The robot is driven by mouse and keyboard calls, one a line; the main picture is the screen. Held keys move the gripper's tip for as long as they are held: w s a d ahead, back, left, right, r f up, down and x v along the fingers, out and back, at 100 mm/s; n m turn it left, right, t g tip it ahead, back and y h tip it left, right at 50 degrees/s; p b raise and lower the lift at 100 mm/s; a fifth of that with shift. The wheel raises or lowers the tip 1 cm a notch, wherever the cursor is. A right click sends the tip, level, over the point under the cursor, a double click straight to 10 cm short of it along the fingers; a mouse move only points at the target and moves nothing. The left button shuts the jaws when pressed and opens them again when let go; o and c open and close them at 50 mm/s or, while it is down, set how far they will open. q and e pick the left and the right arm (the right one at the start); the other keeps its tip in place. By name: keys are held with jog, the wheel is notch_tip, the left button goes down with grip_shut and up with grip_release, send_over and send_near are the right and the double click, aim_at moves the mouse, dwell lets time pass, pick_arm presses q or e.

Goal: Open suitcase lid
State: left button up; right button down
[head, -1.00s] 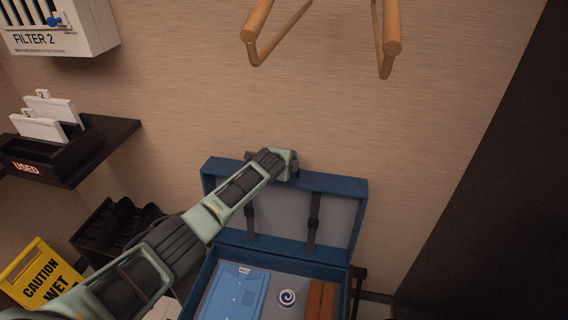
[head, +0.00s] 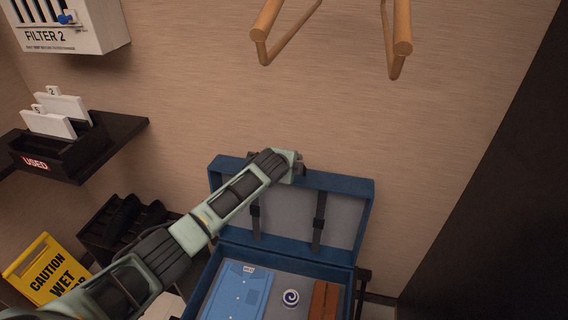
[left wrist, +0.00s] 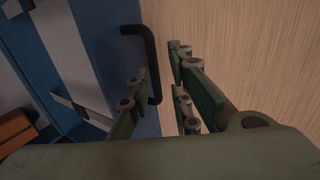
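The blue suitcase stands open in the head view, with its lid (head: 345,188) raised near the wall and the grey lining facing me. The suitcase base (head: 315,268) lies below it. My left gripper (head: 300,164) is at the lid's top edge, its fingers mostly hidden by my wrist. In the left wrist view my left gripper (left wrist: 160,85) has its fingers apart, on either side of the lid's black handle (left wrist: 154,60). I see a gap on the right side of the handle; contact on the left side is unclear. My right gripper is not in view.
The suitcase holds a folded blue shirt (head: 238,292), a round swirl item (head: 291,298) and a brown item (head: 324,300). Wooden rails (head: 403,45) hang above. A dark shelf (head: 125,130) and a yellow caution sign (head: 45,272) are at the left.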

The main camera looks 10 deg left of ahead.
pick_arm(q)
jog(key=v, duration=0.8)
jog(key=shift+r, duration=0.1)
